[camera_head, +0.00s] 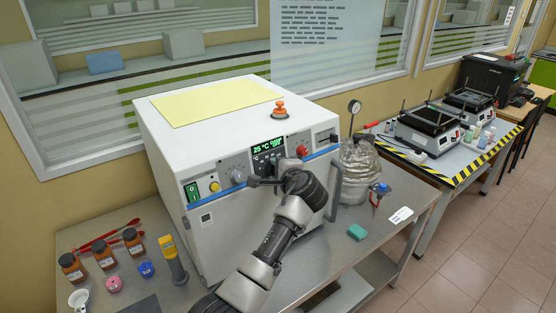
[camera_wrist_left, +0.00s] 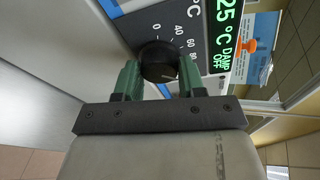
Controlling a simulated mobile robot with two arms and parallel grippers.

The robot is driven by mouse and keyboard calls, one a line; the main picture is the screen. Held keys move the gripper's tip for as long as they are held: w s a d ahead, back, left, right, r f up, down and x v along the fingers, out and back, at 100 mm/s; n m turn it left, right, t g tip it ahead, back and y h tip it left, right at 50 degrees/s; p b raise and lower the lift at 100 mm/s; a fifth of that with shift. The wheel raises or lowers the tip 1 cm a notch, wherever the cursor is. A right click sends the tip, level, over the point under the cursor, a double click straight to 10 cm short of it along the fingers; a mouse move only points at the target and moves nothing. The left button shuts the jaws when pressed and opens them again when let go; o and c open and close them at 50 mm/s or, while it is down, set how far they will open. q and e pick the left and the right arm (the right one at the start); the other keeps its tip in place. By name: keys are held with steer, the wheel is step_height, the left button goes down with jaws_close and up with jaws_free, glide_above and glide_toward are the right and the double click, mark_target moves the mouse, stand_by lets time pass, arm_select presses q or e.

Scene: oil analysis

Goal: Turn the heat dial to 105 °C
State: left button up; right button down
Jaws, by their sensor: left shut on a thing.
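The heat dial (camera_wrist_left: 158,62) is a round black knob on the dark front panel, seen in the left wrist view with the marks 0, 40, 60 and 80 around it. My left gripper (camera_wrist_left: 159,78) has its two green fingers on either side of the dial, closed on it. The dial's pointer is too unclear to read. In the head view my left gripper (camera_head: 258,181) is at the front of the white oven (camera_head: 205,145) and hides the dial. The green display (camera_head: 268,145) above reads 25 °C; it also shows in the left wrist view (camera_wrist_left: 226,30). My right gripper is not seen.
A silver knob (camera_head: 238,175), a yellow button (camera_head: 214,186) and a red knob (camera_head: 302,151) sit near the gripper. A dark handle (camera_head: 336,190) juts out at right. Brown bottles (camera_head: 104,255) and a yellow-topped tool (camera_head: 172,258) stand at left.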

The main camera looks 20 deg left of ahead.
arm_select(q)
steer(key=shift+r+m+p, duration=0.1)
steer(key=shift+m+p, duration=0.3)
steer(key=shift+p, duration=0.1)
steer(key=o, duration=0.9)
steer(key=shift+w, duration=0.1)
steer(key=shift+b+v, duration=2)
steer(key=shift+v, duration=3.35)
steer(key=shift+d, duration=0.1)
